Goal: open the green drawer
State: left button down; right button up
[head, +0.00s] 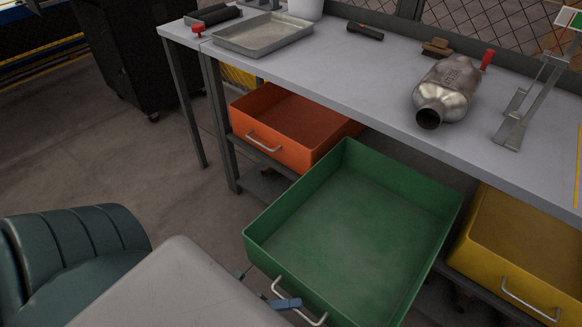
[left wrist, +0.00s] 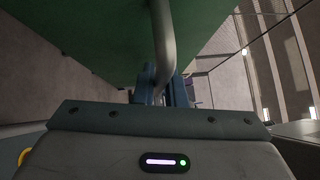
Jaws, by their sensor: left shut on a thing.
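The green drawer (head: 352,235) is pulled far out from under the workbench, and its empty inside shows in the head view. Its metal handle (head: 318,319) is on the front face, at the bottom of the head view. My left gripper (head: 287,303) is at this handle, mostly hidden behind my own arm. In the left wrist view the blue fingers (left wrist: 165,90) are shut around the handle bar (left wrist: 161,35), with the green drawer front (left wrist: 100,35) above. My right gripper is in neither view.
An orange drawer (head: 285,125) stands partly open to the left, and a yellow drawer (head: 525,245) sits to the right. The grey workbench (head: 350,72) carries a metal tray (head: 262,36), a catalytic converter (head: 447,90) and a metal stand (head: 520,110). Open floor (head: 110,170) lies to the left.

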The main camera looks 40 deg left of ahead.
pick_arm(q)
jog(key=c, duration=1.5)
grip_release()
jog(key=v, duration=1)
jog(key=shift+s+a, duration=0.25)
jog(key=shift+a, duration=0.1)
